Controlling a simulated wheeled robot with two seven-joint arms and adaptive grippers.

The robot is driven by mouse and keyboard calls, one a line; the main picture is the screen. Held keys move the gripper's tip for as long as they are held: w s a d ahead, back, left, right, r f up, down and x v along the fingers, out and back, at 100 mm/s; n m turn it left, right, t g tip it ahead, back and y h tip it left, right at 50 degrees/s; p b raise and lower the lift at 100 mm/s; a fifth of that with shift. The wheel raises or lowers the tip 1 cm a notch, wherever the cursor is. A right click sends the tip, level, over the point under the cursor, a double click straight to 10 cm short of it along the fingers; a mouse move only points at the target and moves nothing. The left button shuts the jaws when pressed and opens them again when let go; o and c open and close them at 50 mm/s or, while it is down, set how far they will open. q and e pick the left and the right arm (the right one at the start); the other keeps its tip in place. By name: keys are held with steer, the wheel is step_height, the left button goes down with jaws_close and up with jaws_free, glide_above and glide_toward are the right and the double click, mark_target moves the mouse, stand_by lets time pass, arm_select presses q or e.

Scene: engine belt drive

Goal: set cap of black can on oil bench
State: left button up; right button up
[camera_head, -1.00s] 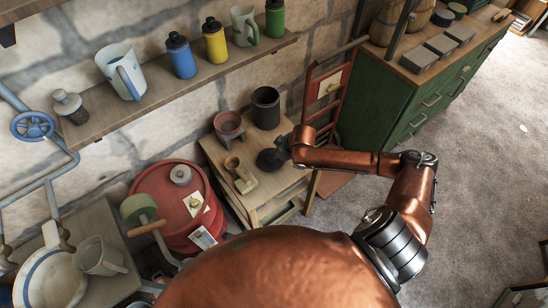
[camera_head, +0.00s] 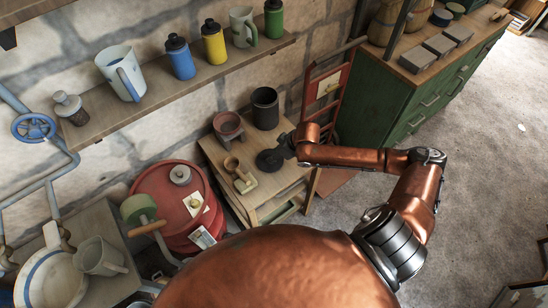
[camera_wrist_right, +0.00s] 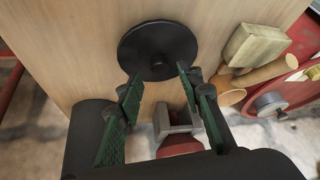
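The black cap (camera_head: 269,161) is a dark disc that seems to lie flat on the wooden oil bench (camera_head: 213,152), near its right side. In the right wrist view the cap (camera_wrist_right: 157,42) shows its small central knob, just beyond my fingertips. My right gripper (camera_head: 287,147) reaches in from the right, close beside the cap. Its green-padded fingers (camera_wrist_right: 160,80) are apart with nothing between them. The black can (camera_head: 265,110) stands upright and open-topped at the back of the bench, behind the cap. My left gripper is not in view.
On the bench are a reddish bowl (camera_head: 228,126) and a brass-coloured piece (camera_head: 239,176). A red drum (camera_head: 150,185) stands left of the bench, and a red hand truck (camera_head: 327,92) leans at the wall behind its right side. A shelf (camera_head: 105,122) with bottles runs above.

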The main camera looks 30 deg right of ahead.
steer(key=p+v, duration=0.1)
steer(key=v, duration=0.7)
steer(key=shift+s+r, duration=0.2)
steer(key=shift+r, duration=0.1)
steer(key=shift+f, duration=0.1)
